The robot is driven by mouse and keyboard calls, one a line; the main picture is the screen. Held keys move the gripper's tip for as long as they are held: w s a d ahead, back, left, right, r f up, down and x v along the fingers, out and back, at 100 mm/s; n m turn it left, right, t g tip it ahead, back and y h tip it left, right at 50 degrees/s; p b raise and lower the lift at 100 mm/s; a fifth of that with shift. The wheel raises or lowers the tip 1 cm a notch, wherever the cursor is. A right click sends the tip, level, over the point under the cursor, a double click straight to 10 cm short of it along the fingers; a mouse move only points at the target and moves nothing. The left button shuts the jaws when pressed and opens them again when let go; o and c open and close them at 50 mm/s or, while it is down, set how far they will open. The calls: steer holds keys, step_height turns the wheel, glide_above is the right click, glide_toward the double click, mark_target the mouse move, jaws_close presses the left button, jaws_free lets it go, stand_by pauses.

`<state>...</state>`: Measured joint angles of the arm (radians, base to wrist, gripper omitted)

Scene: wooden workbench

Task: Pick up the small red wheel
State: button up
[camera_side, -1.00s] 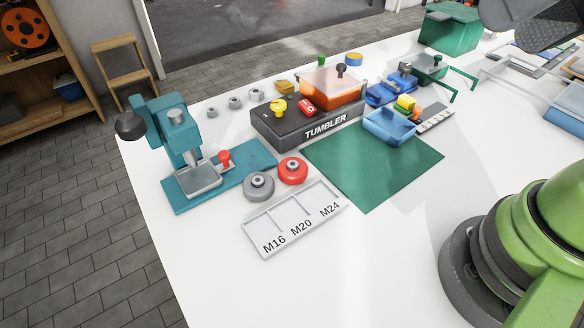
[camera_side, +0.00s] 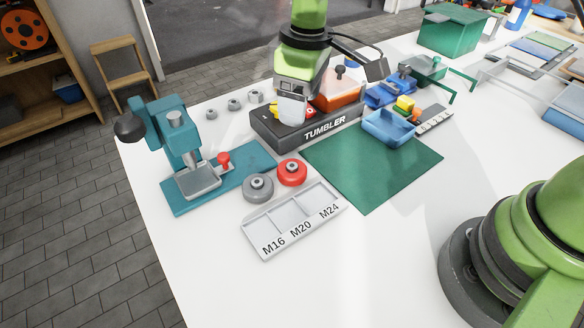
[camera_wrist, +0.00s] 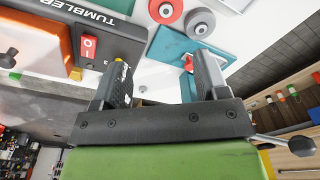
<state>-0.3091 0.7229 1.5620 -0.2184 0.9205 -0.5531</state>
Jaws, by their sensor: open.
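The small red wheel (camera_side: 292,172) lies on the white bench top, just in front of the tumbler and beside a grey wheel (camera_side: 258,187). It has a grey hub. In the wrist view the red wheel (camera_wrist: 166,10) is at the top edge, partly cut off, beyond my fingertips. My gripper (camera_side: 292,110) is above the tumbler's left part, behind the red wheel and apart from it. In the wrist view my gripper (camera_wrist: 165,68) has its two dark fingers wide apart, with nothing held between them.
The black tumbler (camera_side: 325,134) with a red switch (camera_wrist: 88,46) stands under my gripper. A teal press (camera_side: 175,135) stands left. A labelled grey tray (camera_side: 295,222) lies in front of the wheels, a green mat (camera_side: 375,170) to the right. The front bench is clear.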

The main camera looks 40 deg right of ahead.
steer(key=n, duration=0.1)
glide_above(292, 165)
steer(key=shift+g, duration=0.3)
step_height(292, 165, down, 9)
steer(key=shift+r, duration=0.2)
steer(key=shift+f, duration=3)
steer(key=c, duration=0.6)
